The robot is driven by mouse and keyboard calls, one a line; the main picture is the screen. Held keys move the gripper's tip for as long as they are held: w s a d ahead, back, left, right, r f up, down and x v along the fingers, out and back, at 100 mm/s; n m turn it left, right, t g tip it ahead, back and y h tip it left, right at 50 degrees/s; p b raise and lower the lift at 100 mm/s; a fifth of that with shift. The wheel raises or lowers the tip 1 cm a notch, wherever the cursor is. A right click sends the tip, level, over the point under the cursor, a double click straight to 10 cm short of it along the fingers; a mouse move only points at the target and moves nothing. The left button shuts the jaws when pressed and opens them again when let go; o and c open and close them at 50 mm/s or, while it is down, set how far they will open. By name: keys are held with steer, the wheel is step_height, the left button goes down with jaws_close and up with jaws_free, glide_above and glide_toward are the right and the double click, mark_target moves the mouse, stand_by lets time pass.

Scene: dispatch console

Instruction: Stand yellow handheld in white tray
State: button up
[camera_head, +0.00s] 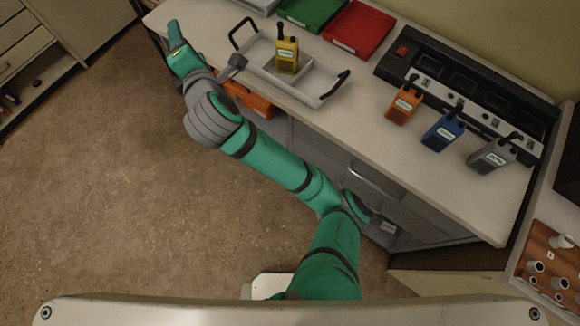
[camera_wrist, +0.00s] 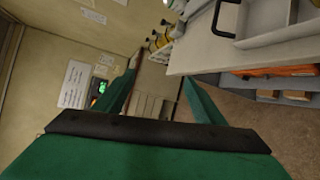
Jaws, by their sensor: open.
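The yellow handheld (camera_head: 287,55) stands upright in the white tray (camera_head: 318,86), near the tray's middle divider. The tray has black handles and lies on the light counter. In the wrist view only a corner of the white tray (camera_wrist: 278,36) shows, at the top right. My gripper (camera_head: 174,34) is off the counter's left front edge, left of the tray and apart from it. In the wrist view my gripper (camera_wrist: 160,88) has its two green fingers spread with nothing between them.
A green bin (camera_head: 308,12) and a red bin (camera_head: 358,28) sit behind the tray. Open floor (camera_head: 120,180) lies left.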

steer(key=s+d+f+m+t+h, duration=0.2)
steer(key=s+d+f+m, duration=0.3)
steer(key=s+f+m, duration=0.45)
steer(key=s+d+f+m+t+h, duration=0.15)
steer(key=s+d+f+m, duration=0.45)
steer(key=m, duration=0.7)
steer(key=s+d+f+m+h, duration=0.1)
steer(key=s+d+f, duration=0.1)
steer(key=s+d, duration=0.2)
steer(key=s+d+f+m+g, duration=0.1)
steer(key=s+d+f, duration=0.2)
steer(key=s, duration=0.7)
steer(key=s+d+f+m+g+h, duration=0.1)
steer(key=s+d, duration=0.3)
steer(key=s, duration=0.4)
steer(key=shift+d+f+h, duration=0.3)
steer(key=shift+f+h, duration=0.05)
steer(key=shift+f, duration=0.35)
